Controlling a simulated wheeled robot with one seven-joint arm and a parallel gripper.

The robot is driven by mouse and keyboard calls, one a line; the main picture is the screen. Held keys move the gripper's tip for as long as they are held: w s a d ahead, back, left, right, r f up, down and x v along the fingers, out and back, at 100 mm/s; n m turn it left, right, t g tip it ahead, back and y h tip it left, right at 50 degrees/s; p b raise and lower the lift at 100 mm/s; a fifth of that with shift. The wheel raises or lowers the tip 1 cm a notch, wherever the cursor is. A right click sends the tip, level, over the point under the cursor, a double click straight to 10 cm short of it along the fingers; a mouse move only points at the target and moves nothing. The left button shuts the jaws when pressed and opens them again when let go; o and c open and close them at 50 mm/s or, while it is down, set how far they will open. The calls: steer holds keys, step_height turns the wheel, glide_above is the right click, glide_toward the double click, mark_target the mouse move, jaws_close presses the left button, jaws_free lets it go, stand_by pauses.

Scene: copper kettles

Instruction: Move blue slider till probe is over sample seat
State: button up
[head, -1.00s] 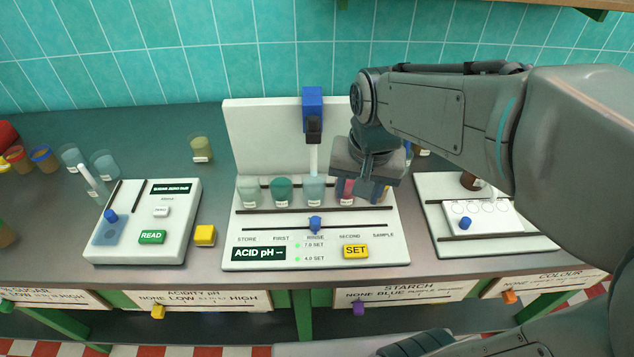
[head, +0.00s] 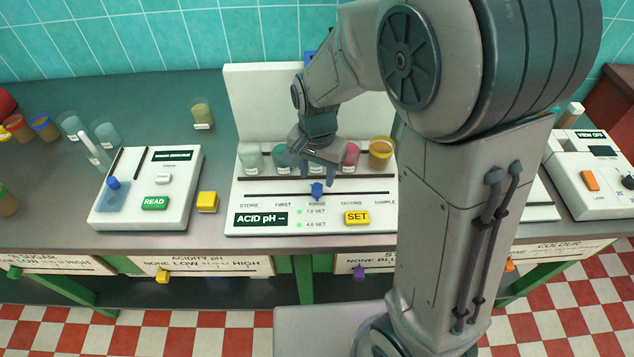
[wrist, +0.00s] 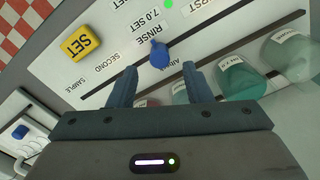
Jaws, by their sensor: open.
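The blue slider (head: 317,190) sits on its dark track at the RINSE mark of the acid pH station (head: 300,225). In the wrist view the blue slider (wrist: 159,54) shows just beyond my fingertips, between their lines. My gripper (head: 318,178) is open and empty, pointing down just behind the slider; its two fingers also show in the wrist view (wrist: 158,80). The sample seat, by the SAMPLE label at the track's right end, holds a yellow-rimmed cup (head: 380,154). The probe is hidden behind my arm in the head view.
Beakers stand in a row behind the track, including a green one (head: 282,157) and a red one (head: 350,155) close to my gripper. The yellow SET button (head: 357,218) lies in front of the track. A second station with a READ button (head: 155,203) stands left.

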mark_target(317, 186)
steer(key=shift+f, duration=2.3)
